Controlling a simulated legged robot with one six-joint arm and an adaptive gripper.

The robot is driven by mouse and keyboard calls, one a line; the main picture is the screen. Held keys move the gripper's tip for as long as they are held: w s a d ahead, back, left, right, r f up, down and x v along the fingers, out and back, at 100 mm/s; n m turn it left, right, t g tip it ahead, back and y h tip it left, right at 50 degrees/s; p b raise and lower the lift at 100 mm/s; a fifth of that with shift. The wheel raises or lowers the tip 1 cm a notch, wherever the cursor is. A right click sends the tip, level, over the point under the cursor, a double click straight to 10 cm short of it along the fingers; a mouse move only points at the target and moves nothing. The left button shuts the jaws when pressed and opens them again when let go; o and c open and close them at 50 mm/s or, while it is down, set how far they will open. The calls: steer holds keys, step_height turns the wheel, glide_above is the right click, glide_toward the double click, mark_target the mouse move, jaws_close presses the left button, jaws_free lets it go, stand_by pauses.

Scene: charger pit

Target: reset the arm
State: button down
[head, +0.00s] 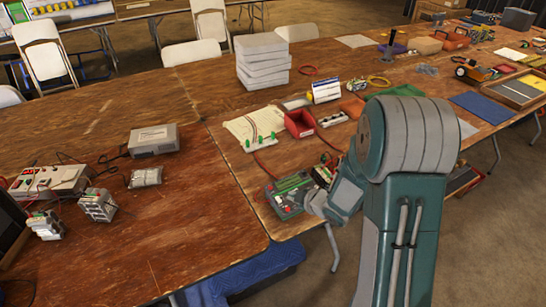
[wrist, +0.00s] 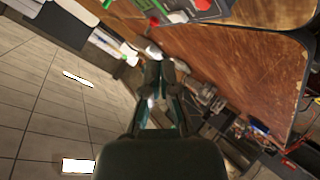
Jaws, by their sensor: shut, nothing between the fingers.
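My arm rises at the right of the head view, and its wrist end bends down near the front edge of the right table (head: 225,140). In the wrist view my gripper (wrist: 166,68) is shut, with its fingers together and nothing between them. In the head view the fingers are hard to make out beside a green circuit board device (head: 287,196); I cannot tell whether they touch it. In the wrist view the tabletop (wrist: 245,55) fills the upper right, tilted.
The left table holds a power supply (head: 48,181) and a grey box (head: 153,140). The left table's middle is fairly clear.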

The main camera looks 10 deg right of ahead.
steer(key=s+d+r+m+h, duration=0.2)
steer(key=s+r+m+h, duration=0.15)
steer(key=r, duration=0.45)
steer(key=s+d+r+m+h, duration=0.3)
steer(key=r+m, duration=0.1)
steer(key=r, duration=0.4)
steer(key=s+a+r+m+g, duration=0.2)
steer(key=s+r+m, duration=0.1)
steer(key=s, duration=0.7)
steer(key=s+a+r+m+g+y, duration=0.1)
steer(key=s+a+r+m+g, duration=0.1)
steer(key=s, duration=0.8)
step_height(320, 180, up, 3)
steer(key=shift+s+a+f+m, duration=0.2)
steer(key=shift+a+m, duration=0.65)
steer(key=shift+m, duration=0.4)
